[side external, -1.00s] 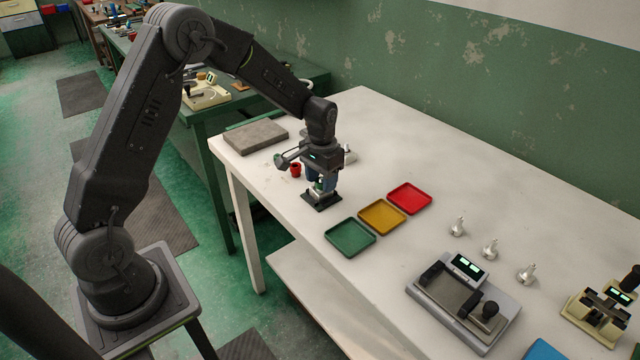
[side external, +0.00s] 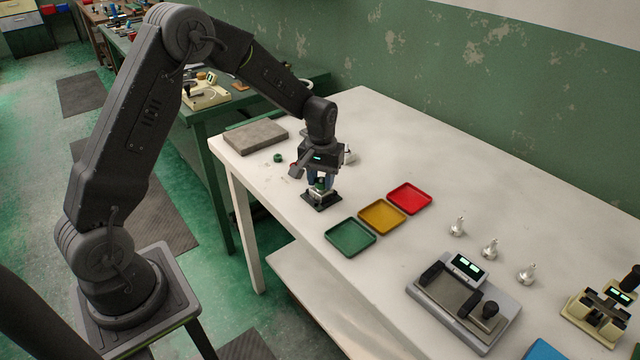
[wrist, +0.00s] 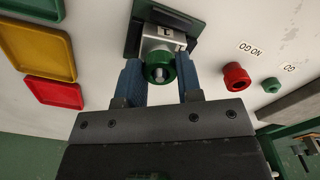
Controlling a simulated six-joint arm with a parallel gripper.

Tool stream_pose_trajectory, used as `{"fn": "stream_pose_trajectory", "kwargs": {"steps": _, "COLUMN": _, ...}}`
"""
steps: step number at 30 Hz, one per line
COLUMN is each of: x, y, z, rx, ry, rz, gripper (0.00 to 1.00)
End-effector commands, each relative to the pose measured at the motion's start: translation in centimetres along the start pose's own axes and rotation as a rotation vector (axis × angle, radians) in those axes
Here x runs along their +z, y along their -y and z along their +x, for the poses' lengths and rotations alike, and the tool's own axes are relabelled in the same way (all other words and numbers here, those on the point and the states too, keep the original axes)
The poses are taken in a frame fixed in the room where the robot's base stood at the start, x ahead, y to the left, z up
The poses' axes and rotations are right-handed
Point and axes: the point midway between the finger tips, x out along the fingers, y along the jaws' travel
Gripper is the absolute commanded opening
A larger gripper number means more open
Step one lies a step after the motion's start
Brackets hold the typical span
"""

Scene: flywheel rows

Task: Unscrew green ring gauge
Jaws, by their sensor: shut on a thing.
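The green ring gauge (wrist: 159,68) sits on a silver block fixture (wrist: 163,34) with a dark base, a pale stud showing through its centre. My gripper (wrist: 159,62) is shut on the green ring, one blue finger on each side of it. In the side view my gripper (side external: 320,180) points straight down over the fixture, whose dark base (side external: 321,201) rests on the white table. The ring is small and mostly hidden between the fingers there.
A red ring (wrist: 236,75) and a smaller green ring (wrist: 271,84) stand beside printed labels. Green (side external: 350,237), yellow (side external: 382,216) and red (side external: 409,197) trays lie right of the fixture. A grey slab (side external: 256,137) lies behind left. Silver plug parts and gauges stand farther right.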

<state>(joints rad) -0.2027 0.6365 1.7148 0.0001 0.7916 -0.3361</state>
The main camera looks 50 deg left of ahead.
Motion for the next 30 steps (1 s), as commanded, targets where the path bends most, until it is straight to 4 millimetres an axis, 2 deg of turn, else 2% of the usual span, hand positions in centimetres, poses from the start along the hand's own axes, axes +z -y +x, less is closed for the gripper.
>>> {"fn": "stream_pose_trajectory", "kwargs": {"steps": 10, "x": -0.09, "y": -0.03, "z": -0.11, "rx": 0.002, "ry": -0.004, "rz": -0.038, "gripper": 0.04}}
{"fn": "stream_pose_trajectory", "kwargs": {"steps": 18, "x": -0.09, "y": -0.06, "z": -0.14, "rx": 0.003, "ry": -0.004, "rz": -0.36, "gripper": 0.04}}
{"fn": "stream_pose_trajectory", "kwargs": {"steps": 21, "x": -0.09, "y": -0.06, "z": -0.15, "rx": 0.003, "ry": -0.004, "rz": -0.429, "gripper": 0.04}}
{"fn": "stream_pose_trajectory", "kwargs": {"steps": 30, "x": -0.1, "y": -0.07, "z": -0.16, "rx": 0.003, "ry": -0.004, "rz": -0.448, "gripper": 0.04}}
